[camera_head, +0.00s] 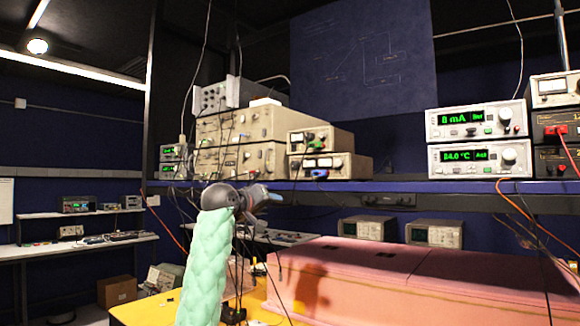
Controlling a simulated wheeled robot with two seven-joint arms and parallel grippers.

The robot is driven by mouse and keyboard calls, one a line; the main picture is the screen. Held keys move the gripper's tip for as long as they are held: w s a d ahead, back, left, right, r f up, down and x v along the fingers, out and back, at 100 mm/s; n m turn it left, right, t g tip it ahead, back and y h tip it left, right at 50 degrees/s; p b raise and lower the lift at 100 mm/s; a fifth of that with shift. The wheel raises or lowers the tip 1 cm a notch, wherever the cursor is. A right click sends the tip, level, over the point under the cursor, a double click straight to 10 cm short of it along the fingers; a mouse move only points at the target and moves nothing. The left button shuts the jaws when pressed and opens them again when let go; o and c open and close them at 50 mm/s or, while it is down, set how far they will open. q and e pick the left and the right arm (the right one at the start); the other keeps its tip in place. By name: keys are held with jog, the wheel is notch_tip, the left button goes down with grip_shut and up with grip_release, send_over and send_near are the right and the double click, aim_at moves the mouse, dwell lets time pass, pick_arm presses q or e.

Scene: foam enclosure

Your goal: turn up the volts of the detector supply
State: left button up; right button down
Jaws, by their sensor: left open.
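Several instruments stand on the blue shelf; I cannot tell by any readable label which is the detector supply. My left gripper (274,197), on the green-sleeved arm, is open just below the shelf's front edge, well left of these units and touching no knob. My right gripper is out of view.
Beige instruments (262,125) fill the shelf's left half. Dark units (556,127) stand at the right end with a red cable. A pink foam enclosure (390,270) lies below the shelf (400,187). Loose cables hang around the arm and at the right.

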pick_arm(q)
jog(key=h, duration=0.1)
send_near(293, 165)
jog(key=shift+t, duration=0.4)
jog(key=p+x, duration=0.3)
jog(key=x, duration=0.4)
jog(key=shift+d+f, duration=0.15)
jog(key=shift+d, duration=0.05)
jog(key=shift+w+d+f, duration=0.15)
jog(key=shift+w+d, duration=0.15)
jog(key=shift+w, duration=0.15)
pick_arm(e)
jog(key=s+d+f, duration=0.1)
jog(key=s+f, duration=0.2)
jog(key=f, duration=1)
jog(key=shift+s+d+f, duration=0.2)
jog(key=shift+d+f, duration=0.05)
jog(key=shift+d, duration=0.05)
pick_arm(q)
grip_shut()
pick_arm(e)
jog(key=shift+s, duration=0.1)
